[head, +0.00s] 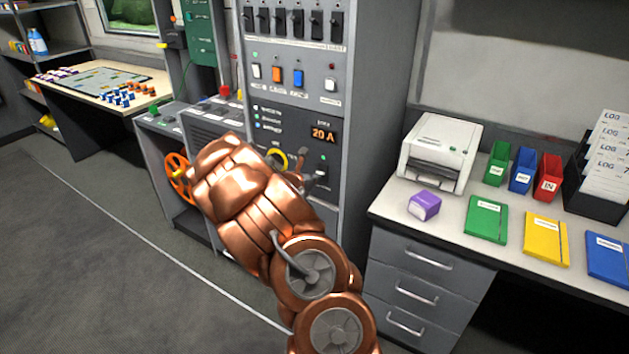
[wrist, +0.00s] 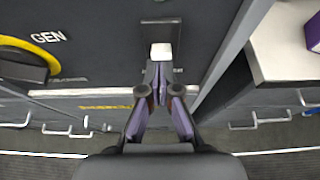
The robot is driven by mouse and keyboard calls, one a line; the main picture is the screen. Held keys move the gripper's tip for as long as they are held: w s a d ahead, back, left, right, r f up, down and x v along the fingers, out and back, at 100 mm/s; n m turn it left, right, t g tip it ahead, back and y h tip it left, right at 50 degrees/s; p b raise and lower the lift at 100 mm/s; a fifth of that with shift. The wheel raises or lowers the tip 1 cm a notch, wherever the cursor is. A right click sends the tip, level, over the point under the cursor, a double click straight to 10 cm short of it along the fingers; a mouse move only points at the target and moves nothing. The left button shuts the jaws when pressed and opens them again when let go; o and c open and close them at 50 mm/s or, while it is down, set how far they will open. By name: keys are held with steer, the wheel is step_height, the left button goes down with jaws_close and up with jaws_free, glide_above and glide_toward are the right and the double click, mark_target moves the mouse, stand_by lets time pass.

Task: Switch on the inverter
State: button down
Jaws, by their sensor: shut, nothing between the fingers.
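The grey equipment rack (head: 375,90) stands in the middle of the head view. Its lower panel has an orange "20 A" display (head: 323,133). In the wrist view a white-tipped switch (wrist: 161,52) sits on a dark plate on this panel. My gripper (wrist: 159,72) is shut and empty, its fingertips right at the lower edge of the white tip; I cannot tell if they touch it. In the head view my gripper (head: 308,182) is at the panel below the display, and my arm hides part of the rack. The switch's label is mostly hidden behind the fingers.
A yellow ring marked GEN (wrist: 38,58) is left of the switch; it also shows in the head view (head: 278,158). White, orange and blue switches (head: 277,74) are higher on the rack. A desk with a printer (head: 440,145) and purple box (head: 424,205) stands right.

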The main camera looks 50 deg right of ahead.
stand_by(0.3)
steer(key=a+r+p, duration=0.4)
steer(key=a+r, duration=0.2)
steer(key=r, duration=0.1)
steer(key=shift+s+a+r+p, duration=0.2)
steer(key=shift+s+a+p, duration=0.15)
steer(key=shift+p, duration=0.05)
stand_by(0.4)
